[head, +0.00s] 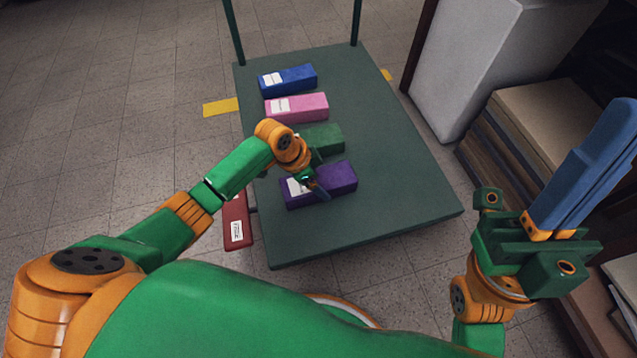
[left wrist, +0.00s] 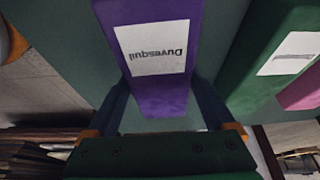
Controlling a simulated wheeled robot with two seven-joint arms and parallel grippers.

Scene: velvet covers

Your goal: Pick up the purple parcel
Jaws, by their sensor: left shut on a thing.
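The purple parcel (head: 335,181) lies near the front of the dark green platform (head: 400,190). It is a long box with a white label, which reads "Duvesquil" upside down in the left wrist view (left wrist: 160,103). My left gripper (head: 317,188) is shut on the purple parcel, with one blue finger on each side of it. The parcel seems to rest on the platform; I cannot see a gap under it. My right gripper (head: 590,165) is away at the right, its blue fingers together and nothing seen between them.
A green parcel (head: 325,139) lies close behind the purple one, then a pink (head: 305,106) and a blue parcel (head: 288,79). A red parcel (head: 236,222) is beyond the platform's left edge. Brown stacks (head: 540,110) and a white cabinet (head: 480,60) stand right. The platform's right side is clear.

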